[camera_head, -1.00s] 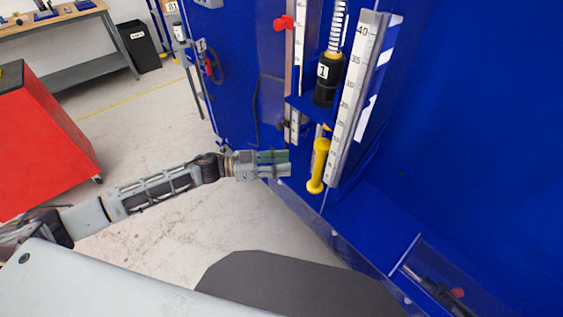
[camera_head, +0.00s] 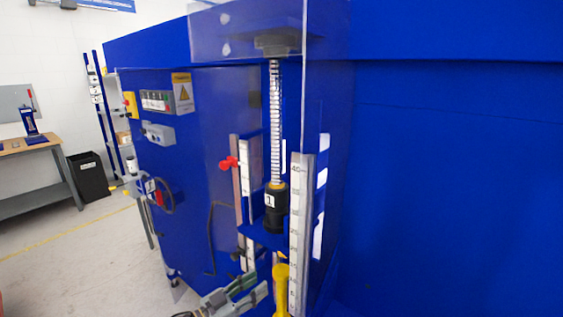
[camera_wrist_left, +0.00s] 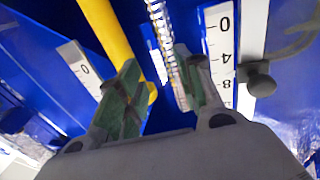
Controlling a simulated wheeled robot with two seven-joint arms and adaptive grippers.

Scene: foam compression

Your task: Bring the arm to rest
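My left gripper (camera_head: 256,282) is at the bottom of the head view, beside the yellow handle (camera_head: 281,288) of the blue machine. In the left wrist view, its two green-padded fingers (camera_wrist_left: 160,62) stand apart with nothing held between them. The yellow bar (camera_wrist_left: 108,32) shows there behind the left finger, and I cannot tell whether they touch. Most of my left arm is below the head view. My right gripper is not in view.
The blue machine (camera_head: 205,180) carries a spring (camera_head: 276,120), a black cylinder marked 1 (camera_head: 276,207) and a white scale (camera_head: 299,235). A red knob (camera_head: 228,163) sticks out on its left. A workbench (camera_head: 35,150) and black bin (camera_head: 88,178) stand far left, with clear floor before them.

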